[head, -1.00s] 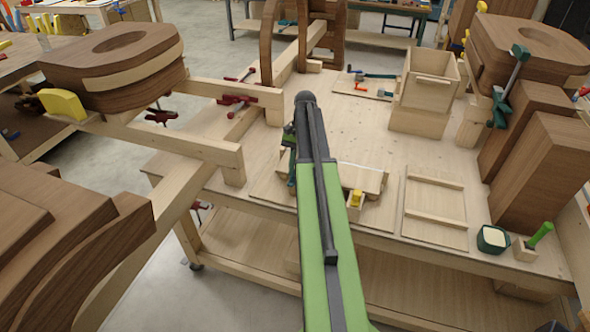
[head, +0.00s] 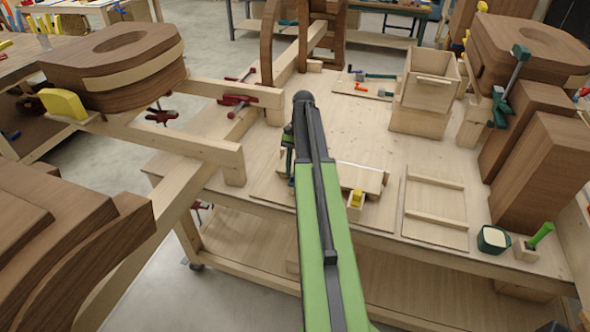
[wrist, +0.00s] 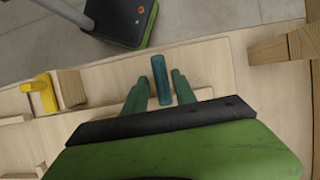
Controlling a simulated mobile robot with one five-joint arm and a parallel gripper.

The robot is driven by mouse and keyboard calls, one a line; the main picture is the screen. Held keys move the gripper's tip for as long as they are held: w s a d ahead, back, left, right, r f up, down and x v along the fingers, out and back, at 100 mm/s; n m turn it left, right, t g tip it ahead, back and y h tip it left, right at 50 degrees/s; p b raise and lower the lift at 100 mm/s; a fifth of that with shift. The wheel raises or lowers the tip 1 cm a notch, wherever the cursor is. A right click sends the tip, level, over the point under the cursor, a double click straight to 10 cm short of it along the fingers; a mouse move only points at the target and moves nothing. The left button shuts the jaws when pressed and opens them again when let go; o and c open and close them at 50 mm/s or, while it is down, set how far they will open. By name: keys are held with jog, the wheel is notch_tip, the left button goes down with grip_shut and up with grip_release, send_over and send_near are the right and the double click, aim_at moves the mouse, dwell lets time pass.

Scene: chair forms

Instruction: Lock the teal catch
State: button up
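The teal catch (wrist: 161,84) shows in the wrist view as a short upright teal bar at the edge of a pale wooden board. My gripper (wrist: 159,76) has its two dark green fingers on either side of the bar, with a visible gap on each side. It is open and does not appear to press on the catch. In the head view my gripper (head: 289,140) is partly hidden behind my green and black arm, over the left part of the bench. The catch cannot be told apart from the gripper there.
A yellow piece in a wooden block (head: 356,199) stands right of my arm; it also shows in the wrist view (wrist: 40,92). A flat panel with two battens (head: 435,203) lies farther right. A wooden box (head: 425,95) and brown blocks (head: 540,170) fill the bench's right side.

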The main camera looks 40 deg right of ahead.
jog(key=shift+r, duration=0.15)
jog(key=p+v, duration=1.6)
jog(key=v, duration=0.1)
jog(key=shift+r, duration=0.1)
jog(key=s+a+f+n+h+b, duration=0.1)
jog(key=a+f+n+b, duration=0.3)
jog(key=a, duration=1)
jog(key=s+a+f+n+t+h+b, duration=0.1)
jog(key=a+f+n+b, duration=0.3)
jog(key=a+f+b, duration=0.6)
jog(key=s+a+f+n+t+h+b, duration=0.1)
jog(key=a+f+n+b, duration=0.3)
jog(key=a, duration=1.6)
notch_tip(320, 180, down, 5)
jog(key=h+b, duration=0.1)
jog(key=b, duration=0.2)
jog(key=shift+s+a, duration=0.2)
jog(key=shift+s, duration=0.15)
jog(key=shift+c, duration=0.3)
